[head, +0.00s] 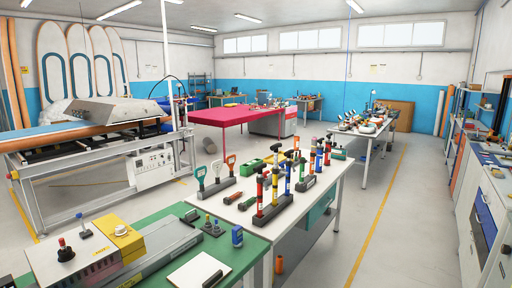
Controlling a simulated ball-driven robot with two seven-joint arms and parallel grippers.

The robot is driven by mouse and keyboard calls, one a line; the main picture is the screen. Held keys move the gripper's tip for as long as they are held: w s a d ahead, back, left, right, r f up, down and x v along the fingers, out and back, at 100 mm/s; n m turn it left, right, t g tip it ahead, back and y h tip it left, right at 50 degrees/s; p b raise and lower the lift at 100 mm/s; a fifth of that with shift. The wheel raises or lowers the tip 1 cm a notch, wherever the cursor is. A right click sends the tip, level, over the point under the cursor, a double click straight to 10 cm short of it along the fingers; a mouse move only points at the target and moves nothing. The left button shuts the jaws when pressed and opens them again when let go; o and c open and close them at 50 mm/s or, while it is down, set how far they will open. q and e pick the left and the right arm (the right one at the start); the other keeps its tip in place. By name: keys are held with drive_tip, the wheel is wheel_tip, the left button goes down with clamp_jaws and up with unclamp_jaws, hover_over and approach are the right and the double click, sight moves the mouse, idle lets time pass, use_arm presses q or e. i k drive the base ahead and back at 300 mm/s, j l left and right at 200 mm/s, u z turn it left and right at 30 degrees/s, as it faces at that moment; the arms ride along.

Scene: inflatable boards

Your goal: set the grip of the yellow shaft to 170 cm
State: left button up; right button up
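On the white table (340,183) several short upright pieces stand in dark holders. In the front holder (218,189) stand a teal handle (201,176), a red handle (217,170) and an orange-yellow handle (231,163). More red and blue tubes (319,158) stand behind. Neither of my grippers is in view.
A green-topped bench (190,262) in front holds a grey and yellow machine (100,258), a clipboard (198,272) and a blue item (237,236). A red-covered table (222,115) stands behind. A large machine (100,130) is left. The floor (400,220) at right is clear.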

sight(274, 147)
drive_tip(key=i+l+u, duration=0.2)
drive_tip(key=u, duration=0.2)
drive_tip(key=i+l+u, duration=0.3)
drive_tip(key=u, duration=0.15)
drive_tip(key=i+l, duration=0.05)
drive_tip(key=i, duration=0.05)
